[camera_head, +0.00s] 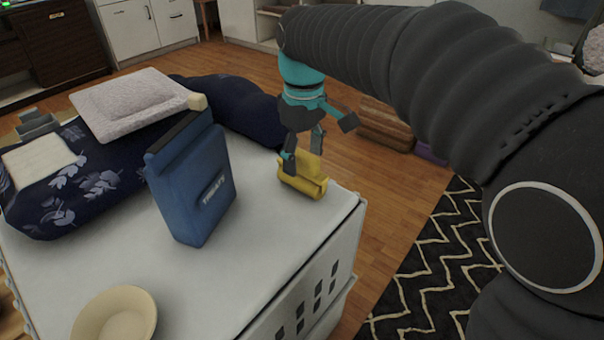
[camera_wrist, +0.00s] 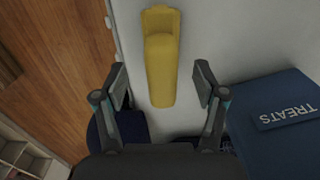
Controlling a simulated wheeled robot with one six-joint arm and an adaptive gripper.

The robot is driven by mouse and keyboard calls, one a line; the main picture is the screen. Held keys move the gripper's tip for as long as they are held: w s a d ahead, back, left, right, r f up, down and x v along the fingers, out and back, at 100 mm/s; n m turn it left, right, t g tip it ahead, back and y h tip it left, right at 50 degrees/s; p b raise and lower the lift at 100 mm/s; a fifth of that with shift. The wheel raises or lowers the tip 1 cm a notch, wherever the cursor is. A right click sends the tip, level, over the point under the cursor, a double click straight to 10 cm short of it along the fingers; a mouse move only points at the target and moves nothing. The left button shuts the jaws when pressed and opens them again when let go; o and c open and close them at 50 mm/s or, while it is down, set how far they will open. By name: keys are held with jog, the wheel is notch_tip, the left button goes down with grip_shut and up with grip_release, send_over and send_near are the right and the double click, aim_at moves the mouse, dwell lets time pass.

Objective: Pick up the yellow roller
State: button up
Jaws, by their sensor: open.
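The yellow roller (camera_head: 303,177) lies on the white surface (camera_head: 262,240) near its right edge in the head view. My gripper (camera_head: 302,160) is above it, pointing down, with its fingers apart. In the wrist view the yellow roller (camera_wrist: 160,62) runs lengthwise from the top toward the middle, its lower end between the open fingers of my gripper (camera_wrist: 160,85). Both fingers stand clear of its sides in that view. I cannot tell the exact height of the fingertips over the roller.
A blue treats bag (camera_head: 193,182) stands upright left of the roller; it shows at the right in the wrist view (camera_wrist: 275,120). A beige bowl (camera_head: 117,315) is at the front. Dark blue patterned fabric (camera_head: 70,190) and a light cushion (camera_head: 130,103) lie behind. The right edge drops to wooden floor.

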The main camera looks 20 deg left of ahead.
aim_at(302, 172)
jog(key=shift+a+f, duration=0.15)
jog(key=shift+f, duration=2.05)
jog(key=c, duration=1.3)
